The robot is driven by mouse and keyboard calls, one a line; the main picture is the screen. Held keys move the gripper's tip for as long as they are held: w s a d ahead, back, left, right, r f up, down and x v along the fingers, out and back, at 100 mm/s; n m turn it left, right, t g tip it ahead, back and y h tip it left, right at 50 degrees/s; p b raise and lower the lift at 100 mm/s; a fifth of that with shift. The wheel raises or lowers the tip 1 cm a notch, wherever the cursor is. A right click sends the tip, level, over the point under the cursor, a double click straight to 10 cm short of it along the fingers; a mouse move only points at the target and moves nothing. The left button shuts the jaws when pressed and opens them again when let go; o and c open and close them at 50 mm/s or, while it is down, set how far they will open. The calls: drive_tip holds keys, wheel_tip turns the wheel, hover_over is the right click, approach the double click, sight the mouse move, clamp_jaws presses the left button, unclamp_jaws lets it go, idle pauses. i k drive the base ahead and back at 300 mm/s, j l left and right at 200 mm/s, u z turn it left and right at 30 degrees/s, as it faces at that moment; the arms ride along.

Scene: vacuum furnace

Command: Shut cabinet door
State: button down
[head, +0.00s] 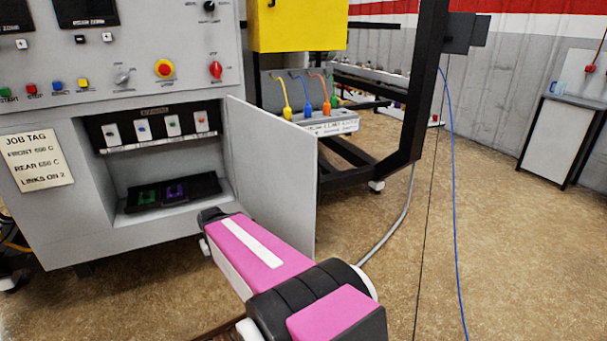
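The cabinet door (290,185) is a flat light-grey panel. It stands open, swung outward from the right side of the cabinet opening. The grey cabinet (75,225) is at the left, and its lower compartment is exposed. Inside are a row of white switches (143,131) and a dark tray (135,202) with a green and a purple item. My pink and black arm reaches up from the bottom and covers part of the door's lower edge. I cannot tell whether it touches the door. My gripper cannot be made out.
A control panel with coloured buttons (164,68) is above the opening. A job tag (39,160) is on the cabinet's left front. Behind the door stands a black frame (405,150) with a yellow box (297,25). A hose (400,220) and cables hang at the right. Open floor lies right.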

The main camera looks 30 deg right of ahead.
sight(278, 175)
drive_tip(key=k+l+u, duration=0.1)
drive_tip(key=k+l, duration=0.15)
drive_tip(key=l, duration=0.2)
drive_tip(key=k+l+u, duration=0.1)
drive_tip(key=k+l, duration=0.15)
drive_tip(key=l, duration=0.25)
drive_tip(key=k+l+u, duration=0.1)
drive_tip(key=k+l, duration=0.15)
drive_tip(key=l, duration=0.15)
drive_tip(key=l+u, duration=0.15)
drive_tip(key=l, duration=0.4)
drive_tip(key=k+l+u, duration=0.15)
drive_tip(key=l, duration=0.35)
drive_tip(key=i+l+u, duration=0.15)
drive_tip(key=l, duration=0.15)
drive_tip(key=i+l+u, duration=0.25)
drive_tip(key=l, duration=0.35)
drive_tip(key=i+l+u, duration=0.15)
drive_tip(key=l, duration=0.15)
